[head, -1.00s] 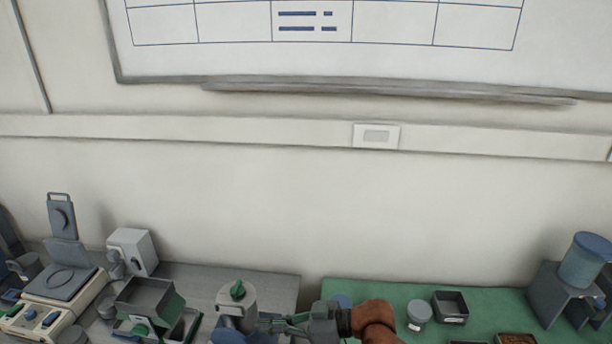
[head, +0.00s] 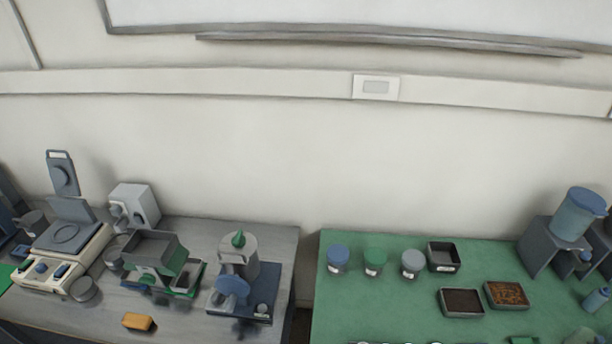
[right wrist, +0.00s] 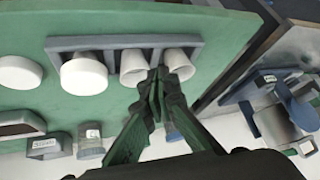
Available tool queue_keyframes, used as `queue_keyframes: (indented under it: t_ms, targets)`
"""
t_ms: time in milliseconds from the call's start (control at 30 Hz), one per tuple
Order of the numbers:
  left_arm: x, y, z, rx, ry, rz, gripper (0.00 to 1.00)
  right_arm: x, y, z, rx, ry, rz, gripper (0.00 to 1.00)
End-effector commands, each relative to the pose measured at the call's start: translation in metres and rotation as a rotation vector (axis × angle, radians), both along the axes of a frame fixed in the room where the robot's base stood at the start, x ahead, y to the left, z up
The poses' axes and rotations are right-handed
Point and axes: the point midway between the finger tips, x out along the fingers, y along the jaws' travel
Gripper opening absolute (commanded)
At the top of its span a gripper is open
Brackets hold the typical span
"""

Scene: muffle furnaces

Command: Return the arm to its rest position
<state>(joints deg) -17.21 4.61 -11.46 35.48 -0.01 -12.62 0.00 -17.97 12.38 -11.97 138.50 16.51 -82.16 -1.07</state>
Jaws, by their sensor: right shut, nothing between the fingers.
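My right gripper (right wrist: 157,82) shows only in the right wrist view. Its dark green fingers meet at the tips, shut and empty. Behind the tips is a dark rack (right wrist: 108,43) with white cups, one of them a cup (right wrist: 133,66) close beside the fingertips in the picture. I cannot tell the distance between them. Neither arm shows in the head view, and my left gripper is in no view.
The green table (head: 390,310) holds lidded jars (head: 375,260), a dark empty tray (head: 443,257), two filled trays (head: 506,294) and a blue-topped dispenser (head: 580,218). The grey bench (head: 190,325) holds several devices and an orange block (head: 139,322). A gap separates the tables.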

Motion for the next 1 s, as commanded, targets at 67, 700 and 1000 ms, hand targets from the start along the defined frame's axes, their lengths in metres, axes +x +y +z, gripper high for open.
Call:
queue_keyframes:
  t_ms: [67, 700, 1000]
  targets:
    - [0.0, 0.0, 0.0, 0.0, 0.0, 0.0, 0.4, -0.03, -0.027, -0.015, -0.044, 0.06, -0.074, 0.0]
    - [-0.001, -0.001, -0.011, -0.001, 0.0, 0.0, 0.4, -0.134, -0.115, -0.113, -0.226, 0.304, -0.308, 0.0]
    - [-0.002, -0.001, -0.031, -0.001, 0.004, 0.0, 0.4, -0.132, -0.11, -0.245, -0.224, 0.352, -0.283, 0.0]
